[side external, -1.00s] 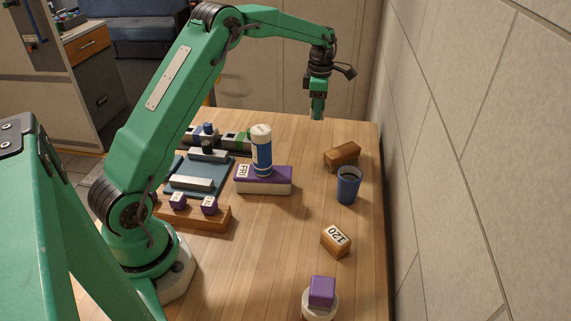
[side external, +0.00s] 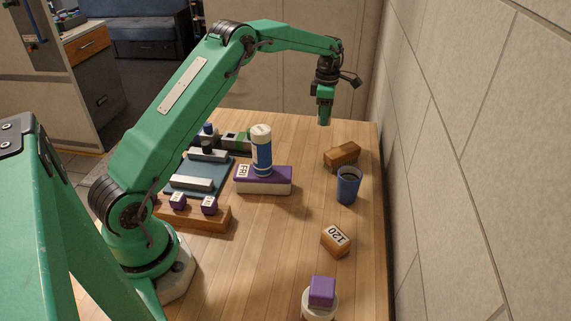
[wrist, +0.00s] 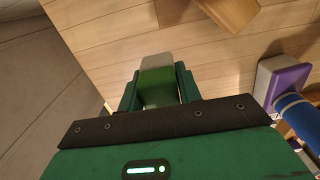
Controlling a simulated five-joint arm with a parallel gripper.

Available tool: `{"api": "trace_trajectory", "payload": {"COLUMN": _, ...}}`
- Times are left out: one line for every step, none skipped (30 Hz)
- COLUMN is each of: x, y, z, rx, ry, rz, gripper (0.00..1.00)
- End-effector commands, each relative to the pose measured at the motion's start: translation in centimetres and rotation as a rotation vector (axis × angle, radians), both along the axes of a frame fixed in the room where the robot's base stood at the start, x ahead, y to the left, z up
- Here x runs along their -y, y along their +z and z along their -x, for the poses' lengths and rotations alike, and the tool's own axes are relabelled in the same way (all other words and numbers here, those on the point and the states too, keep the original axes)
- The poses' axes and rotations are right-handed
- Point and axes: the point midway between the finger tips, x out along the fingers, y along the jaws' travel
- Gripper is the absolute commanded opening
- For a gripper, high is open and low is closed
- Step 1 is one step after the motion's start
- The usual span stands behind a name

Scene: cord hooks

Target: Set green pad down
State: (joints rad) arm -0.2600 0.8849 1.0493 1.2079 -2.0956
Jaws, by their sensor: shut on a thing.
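My gripper (side external: 324,112) hangs over the far right part of the wooden table, pointing down. In the wrist view, my gripper (wrist: 157,84) is shut on the green pad (wrist: 158,88), a green block with a pale grey end, held between the two dark green fingers. In the side view the pad cannot be told apart from the green fingers. The pad appears held above the table, with bare wood beyond it in the wrist view.
A brown block (side external: 342,153) and a dark blue cup (side external: 348,186) stand nearer the camera. A purple-topped FRI box (side external: 264,175) carries a blue and white bottle (side external: 262,152). Another block marked 120 (side external: 336,240) lies nearer. A wall (side external: 470,150) rises at the right.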

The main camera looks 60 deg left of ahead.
Motion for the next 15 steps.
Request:
{"api": "trace_trajectory", "payload": {"x": -1.0, "y": -0.6, "z": -0.2, "rx": 0.000, "ry": 0.004, "rz": 0.000, "gripper": 0.11}}
{"api": "trace_trajectory", "payload": {"x": -1.4, "y": -0.9, "z": -0.2, "rx": -0.001, "ry": 0.004, "rz": 0.000, "gripper": 0.11}}
{"api": "trace_trajectory", "payload": {"x": -2.1, "y": -1.3, "z": -0.4, "rx": 0.000, "ry": 0.003, "rz": 0.000, "gripper": 0.11}}
{"api": "trace_trajectory", "payload": {"x": -2.6, "y": -1.6, "z": -0.5, "rx": 0.000, "ry": 0.003, "rz": 0.000, "gripper": 0.11}}
{"api": "trace_trajectory", "payload": {"x": -3.1, "y": -1.9, "z": -0.6, "rx": 0.000, "ry": 0.004, "rz": 0.000, "gripper": 0.11}}
{"api": "trace_trajectory", "payload": {"x": -3.6, "y": -2.3, "z": -0.7, "rx": 0.000, "ry": 0.003, "rz": 0.000, "gripper": 0.11}}
{"api": "trace_trajectory", "payload": {"x": -4.1, "y": -2.6, "z": -0.8, "rx": 0.000, "ry": 0.003, "rz": 0.000, "gripper": 0.11}}
{"api": "trace_trajectory", "payload": {"x": -4.5, "y": -2.8, "z": -0.8, "rx": 0.001, "ry": 0.002, "rz": -0.001, "gripper": 0.11}}
{"api": "trace_trajectory", "payload": {"x": -4.9, "y": -3.0, "z": -0.9, "rx": 0.001, "ry": 0.002, "rz": -0.001, "gripper": 0.11}}
{"api": "trace_trajectory", "payload": {"x": -5.2, "y": -3.2, "z": -1.0, "rx": 0.000, "ry": 0.002, "rz": 0.000, "gripper": 0.11}}
{"api": "trace_trajectory", "payload": {"x": -5.4, "y": -3.3, "z": -1.1, "rx": 0.000, "ry": 0.002, "rz": 0.000, "gripper": 0.11}}
{"api": "trace_trajectory", "payload": {"x": -5.7, "y": -3.5, "z": -1.1, "rx": 0.001, "ry": 0.001, "rz": -0.001, "gripper": 0.11}}
{"api": "trace_trajectory", "payload": {"x": -5.9, "y": -3.6, "z": -1.1, "rx": 0.000, "ry": 0.001, "rz": 0.000, "gripper": 0.11}}
{"api": "trace_trajectory", "payload": {"x": -6.0, "y": -3.7, "z": -1.2, "rx": 0.000, "ry": 0.000, "rz": 0.000, "gripper": 0.11}}
{"api": "trace_trajectory", "payload": {"x": -6.2, "y": -3.8, "z": -1.2, "rx": 0.000, "ry": 0.000, "rz": 0.000, "gripper": 0.11}}
